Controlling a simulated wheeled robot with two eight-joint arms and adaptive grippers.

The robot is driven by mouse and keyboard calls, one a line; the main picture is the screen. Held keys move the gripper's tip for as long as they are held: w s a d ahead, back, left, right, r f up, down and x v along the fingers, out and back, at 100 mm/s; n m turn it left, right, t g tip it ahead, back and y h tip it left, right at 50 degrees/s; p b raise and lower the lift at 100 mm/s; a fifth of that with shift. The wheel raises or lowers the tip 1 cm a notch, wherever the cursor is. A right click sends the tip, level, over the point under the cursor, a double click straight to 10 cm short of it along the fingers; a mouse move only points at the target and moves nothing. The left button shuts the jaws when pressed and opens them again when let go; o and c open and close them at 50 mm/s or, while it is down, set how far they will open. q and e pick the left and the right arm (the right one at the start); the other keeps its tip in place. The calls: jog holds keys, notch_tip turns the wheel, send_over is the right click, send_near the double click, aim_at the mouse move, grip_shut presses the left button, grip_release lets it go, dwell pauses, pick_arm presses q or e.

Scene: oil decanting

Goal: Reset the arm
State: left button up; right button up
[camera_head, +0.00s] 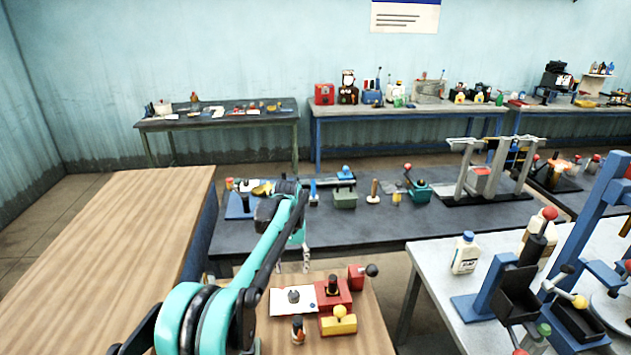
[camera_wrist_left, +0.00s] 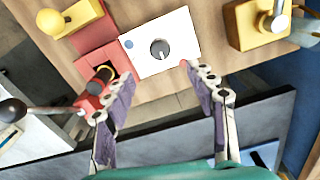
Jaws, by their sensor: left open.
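My left arm comes in from the lower left and reaches over the small wooden table. My left gripper (camera_head: 293,266) is beyond the table's far edge, partly hidden by the arm. In the left wrist view its two fingers (camera_wrist_left: 156,78) are spread apart with nothing between them. A white plate with a grey knob (camera_head: 292,302) lies on the table. It shows just past the fingertips in the left wrist view (camera_wrist_left: 165,45), apart from them as far as I can tell. No right gripper shows.
A red block with a black knob (camera_head: 333,294), a yellow block (camera_head: 338,325) and a red lever box (camera_head: 356,277) crowd the small table. A dark bench (camera_head: 330,222) with several tools stands behind. A white bottle (camera_head: 465,253) stands on the right-hand table. The left wooden table (camera_head: 110,240) is bare.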

pick_arm(q)
jog(key=s+a+r+t+b, duration=0.15)
jog(key=s+r, duration=0.25)
jog(key=s, duration=0.5)
jog(key=s+a+r+t, duration=0.2)
jog(key=s+a+r, duration=0.15)
jog(key=s, duration=0.55)
jog(key=s+f+t, duration=0.2)
jog(key=s+f, duration=0.1)
jog(key=s, duration=0.5)
jog(key=s+a+f+t+b, duration=0.1)
jog(key=s+f, duration=0.3)
jog(key=s, duration=0.4)
jog(key=shift+s+a+t, duration=0.15)
jog(key=shift+a+t, duration=0.1)
jog(key=shift+t, duration=0.1)
